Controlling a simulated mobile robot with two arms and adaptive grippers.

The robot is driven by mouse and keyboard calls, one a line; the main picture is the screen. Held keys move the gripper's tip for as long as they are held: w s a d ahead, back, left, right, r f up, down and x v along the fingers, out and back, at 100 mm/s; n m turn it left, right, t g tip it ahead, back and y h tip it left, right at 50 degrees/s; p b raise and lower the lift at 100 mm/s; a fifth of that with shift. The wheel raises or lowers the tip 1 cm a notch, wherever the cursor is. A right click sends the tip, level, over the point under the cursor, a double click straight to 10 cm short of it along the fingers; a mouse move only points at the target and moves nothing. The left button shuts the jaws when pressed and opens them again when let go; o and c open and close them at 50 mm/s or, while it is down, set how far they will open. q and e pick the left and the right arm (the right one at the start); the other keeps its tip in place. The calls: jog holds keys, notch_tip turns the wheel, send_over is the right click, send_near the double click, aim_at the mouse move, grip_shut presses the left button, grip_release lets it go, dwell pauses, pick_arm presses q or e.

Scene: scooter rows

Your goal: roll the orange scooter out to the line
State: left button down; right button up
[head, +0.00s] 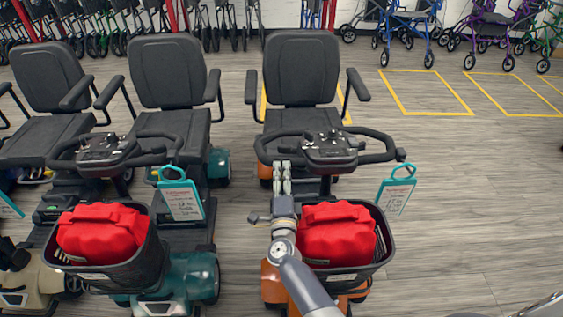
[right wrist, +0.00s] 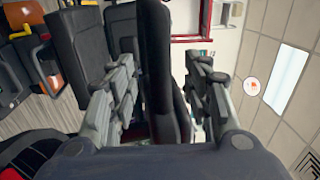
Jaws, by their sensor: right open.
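The orange scooter (head: 272,284) stands at the right end of the row, with a black seat, black handlebar (head: 378,148), and a front basket holding a red bag (head: 337,234). My right gripper (head: 282,176) reaches over the basket's left side to the left part of that handlebar. It is open. In the right wrist view its fingers (right wrist: 163,85) stand on either side of a dark bar (right wrist: 155,60), which looks like the handlebar; I cannot tell whether they touch it. Yellow lines (head: 425,112) mark boxes on the floor behind, to the right. My left gripper is not in view.
A teal scooter (head: 190,275) stands close on the left, also with a red bag, and a beige one (head: 38,282) beyond it. Tags hang from the handlebars. Rollators (head: 410,25) line the back wall. The floor to the right is clear.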

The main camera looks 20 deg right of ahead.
aim_at(282, 161)
jog(key=x, duration=0.2)
jog(key=b+x, duration=0.1)
jog(key=x, duration=0.2)
jog(key=shift+f, duration=0.2)
jog(key=shift+w+d+r+b, duration=0.2)
jog(key=shift+w+b, duration=0.1)
jog(key=shift+w, duration=0.35)
jog(key=shift+c, duration=0.5)
jog(key=c, duration=0.9)
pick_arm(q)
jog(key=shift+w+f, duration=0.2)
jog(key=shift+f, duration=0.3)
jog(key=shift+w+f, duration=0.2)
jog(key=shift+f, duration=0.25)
pick_arm(e)
grip_shut()
